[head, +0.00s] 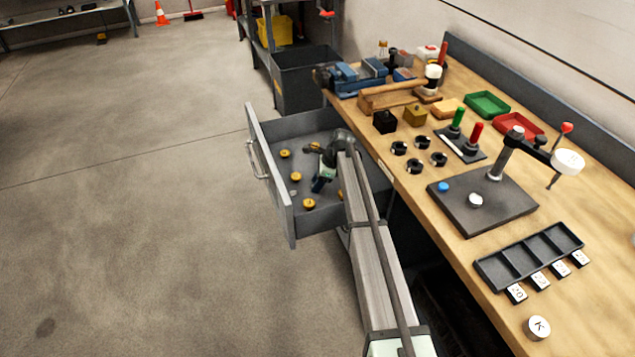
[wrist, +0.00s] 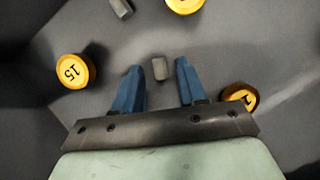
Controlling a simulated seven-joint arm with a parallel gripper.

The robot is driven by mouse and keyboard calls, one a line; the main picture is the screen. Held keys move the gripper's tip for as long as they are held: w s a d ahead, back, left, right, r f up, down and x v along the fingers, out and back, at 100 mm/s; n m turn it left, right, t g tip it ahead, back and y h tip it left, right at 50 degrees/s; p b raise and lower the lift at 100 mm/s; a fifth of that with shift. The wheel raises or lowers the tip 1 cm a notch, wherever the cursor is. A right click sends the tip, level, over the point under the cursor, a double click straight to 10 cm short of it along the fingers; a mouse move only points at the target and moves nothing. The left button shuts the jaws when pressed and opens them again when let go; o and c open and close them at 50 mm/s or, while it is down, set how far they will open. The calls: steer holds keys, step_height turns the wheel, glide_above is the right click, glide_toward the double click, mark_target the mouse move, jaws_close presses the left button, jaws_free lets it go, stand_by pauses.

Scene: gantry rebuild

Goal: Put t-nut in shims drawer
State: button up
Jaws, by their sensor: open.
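A grey drawer (head: 268,132) stands pulled out from the bench; I see no readable name on it. My gripper (head: 318,187) is inside the drawer, pointing down. In the wrist view my gripper (wrist: 159,84) is open, its blue fingers on either side of a small grey block (wrist: 160,68), which looks like a t-nut. The block lies on the drawer floor near the fingertips, with gaps on both sides. A second grey block (wrist: 122,8) lies farther off, partly cut by the top edge. One small grey piece (head: 293,193) shows in the head view.
Several gold numbered discs lie in the drawer, one marked 15 (wrist: 75,70) left of my gripper and another (wrist: 240,97) close by its right. The drawer walls surround my gripper. The bench (head: 420,210) holds a compartment tray (head: 500,273), a dark plate (head: 500,212) and a vise (head: 360,76).

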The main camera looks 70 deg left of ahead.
steer(key=shift+r, duration=0.1)
steer(key=v, duration=1.2)
steer(key=shift+w+d, duration=0.1)
